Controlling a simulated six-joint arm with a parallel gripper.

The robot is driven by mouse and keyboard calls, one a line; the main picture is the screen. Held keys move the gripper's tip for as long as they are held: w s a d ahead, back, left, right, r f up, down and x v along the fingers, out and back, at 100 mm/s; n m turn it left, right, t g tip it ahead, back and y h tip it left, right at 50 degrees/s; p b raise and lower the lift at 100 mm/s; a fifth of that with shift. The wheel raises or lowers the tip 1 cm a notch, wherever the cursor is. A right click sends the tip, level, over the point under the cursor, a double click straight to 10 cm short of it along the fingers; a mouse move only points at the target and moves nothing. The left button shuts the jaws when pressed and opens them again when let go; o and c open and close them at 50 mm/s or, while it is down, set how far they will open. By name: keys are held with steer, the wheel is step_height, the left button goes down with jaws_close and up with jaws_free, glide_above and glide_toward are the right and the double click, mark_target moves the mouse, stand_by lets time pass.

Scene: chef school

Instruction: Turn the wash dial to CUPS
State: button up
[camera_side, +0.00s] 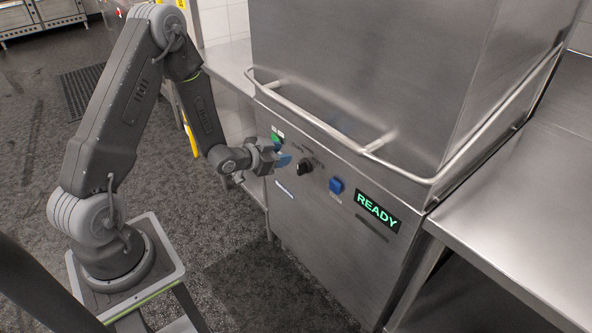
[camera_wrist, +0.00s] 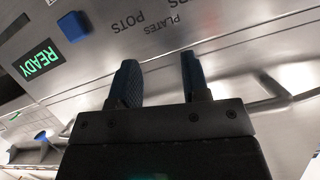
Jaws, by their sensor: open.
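The wash dial is a small black knob (camera_side: 305,167) on the steel front of the dishwasher (camera_side: 335,230), between the green and blue buttons. Its pointer direction is too small to tell. My gripper (camera_side: 283,160) is just left of the dial in the side view, apart from it and empty. In the wrist view my gripper's two dark blue fingers (camera_wrist: 158,72) stand apart with nothing between them. The printed labels POTS and PLATES (camera_wrist: 150,22) and the end of a third label, cut off at the top edge, show there; the dial is not clearly in that view.
A green button (camera_side: 276,138) is left of the dial, close to my gripper. A blue button (camera_side: 336,185) and a lit READY display (camera_side: 377,211) are to its right. A tubular handle (camera_side: 320,122) juts out above the panel. A steel counter (camera_side: 520,225) adjoins at right.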

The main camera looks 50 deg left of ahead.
step_height(320, 180, down, 6)
steer(key=s+r+t, duration=0.1)
steer(key=s+t, duration=0.1)
steer(key=s, duration=0.1)
steer(key=n+t, duration=0.2)
glide_toward(298, 169)
steer(key=w, duration=0.9)
steer(key=shift+w+a+f, duration=0.1)
steer(key=shift+w, duration=0.05)
jaws_close()
